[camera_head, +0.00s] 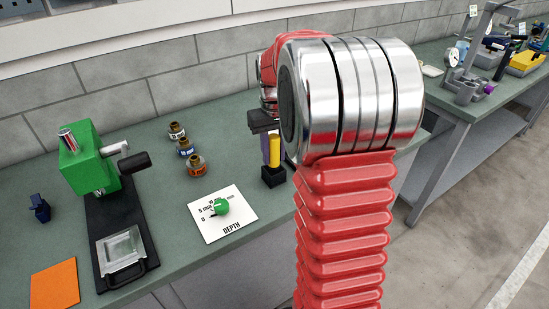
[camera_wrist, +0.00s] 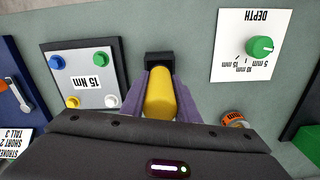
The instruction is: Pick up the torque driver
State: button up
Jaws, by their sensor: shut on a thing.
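The torque driver, which I take to be the upright yellow-handled tool (camera_head: 275,150), stands at a black block (camera_head: 273,178) on the green bench. In the wrist view its yellow handle (camera_wrist: 160,100) lies between the purple fingers, with the black block (camera_wrist: 159,60) beyond it. My gripper (camera_head: 269,156) comes down from above, shut on the yellow handle; it also shows in the wrist view (camera_wrist: 160,85). The driver's lower end is hidden, and I cannot tell whether it still sits in the block.
A DEPTH card with a green knob (camera_head: 221,207) lies left of the driver. Several small brass-coloured spools (camera_head: 196,166) stand behind it. A green press (camera_head: 90,160) is at far left. The wrist view shows a 15 Nm panel (camera_wrist: 88,75).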

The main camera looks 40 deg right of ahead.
aim_at(274, 136)
jog(key=shift+r, duration=0.1)
jog(key=shift+c, duration=0.4)
notch_tip(274, 136, up, 10)
jog(key=shift+f, duration=0.1)
dwell(0.6)
